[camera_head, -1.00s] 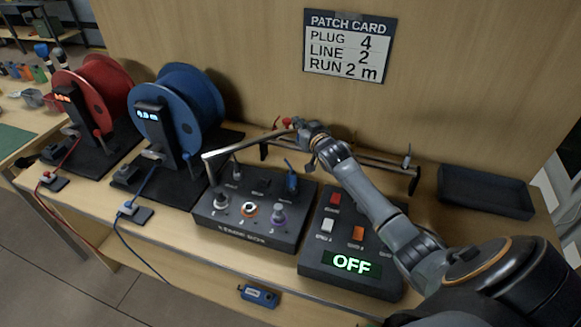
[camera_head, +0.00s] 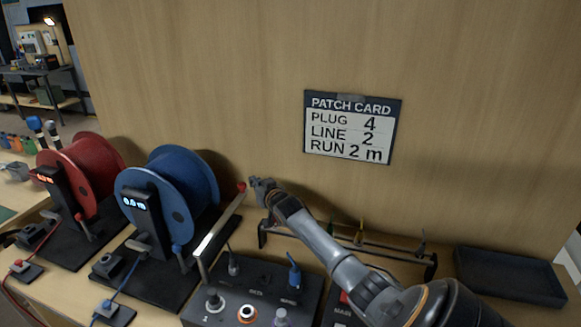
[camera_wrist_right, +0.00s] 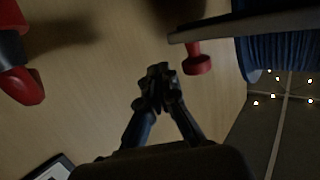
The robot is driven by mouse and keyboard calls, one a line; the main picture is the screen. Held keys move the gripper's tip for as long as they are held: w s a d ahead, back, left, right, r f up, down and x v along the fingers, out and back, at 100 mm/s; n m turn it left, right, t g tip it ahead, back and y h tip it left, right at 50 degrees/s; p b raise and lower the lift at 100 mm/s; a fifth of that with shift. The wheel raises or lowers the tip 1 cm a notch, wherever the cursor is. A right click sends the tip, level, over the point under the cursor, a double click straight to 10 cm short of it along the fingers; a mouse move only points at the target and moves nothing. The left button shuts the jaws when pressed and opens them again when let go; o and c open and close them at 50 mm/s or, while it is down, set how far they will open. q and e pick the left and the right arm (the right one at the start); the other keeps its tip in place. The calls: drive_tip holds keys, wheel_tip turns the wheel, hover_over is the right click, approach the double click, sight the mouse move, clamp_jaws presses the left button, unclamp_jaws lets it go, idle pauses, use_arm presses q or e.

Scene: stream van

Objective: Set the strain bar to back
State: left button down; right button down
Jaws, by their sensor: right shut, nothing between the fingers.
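The strain bar (camera_head: 219,222) is a pale, slim bar on a post at the left rear of the black box. It points toward the back board and ends in a red knob (camera_head: 241,187). My right gripper (camera_head: 257,184) is shut and empty, just right of the knob. In the right wrist view, the knob (camera_wrist_right: 197,66) and part of the bar (camera_wrist_right: 232,26) lie beyond my shut fingertips (camera_wrist_right: 157,72), with a visible gap. My left gripper is out of view.
A blue reel (camera_head: 160,200) stands left of the bar and a red reel (camera_head: 75,170) farther left. The black box (camera_head: 262,275) has knobs and upright levers. A low rack (camera_head: 400,255) and a dark tray (camera_head: 510,275) are at right. The wooden board rises behind.

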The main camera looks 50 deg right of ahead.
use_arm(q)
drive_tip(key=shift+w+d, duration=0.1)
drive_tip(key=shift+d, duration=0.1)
use_arm(e)
drive_tip(key=v, duration=1.1)
drive_tip(key=shift+a+r+y, duration=0.2)
drive_tip(key=shift+a+y, duration=0.05)
drive_tip(key=shift+y, duration=0.05)
drive_tip(key=shift+s, duration=0.1)
idle(0.5)
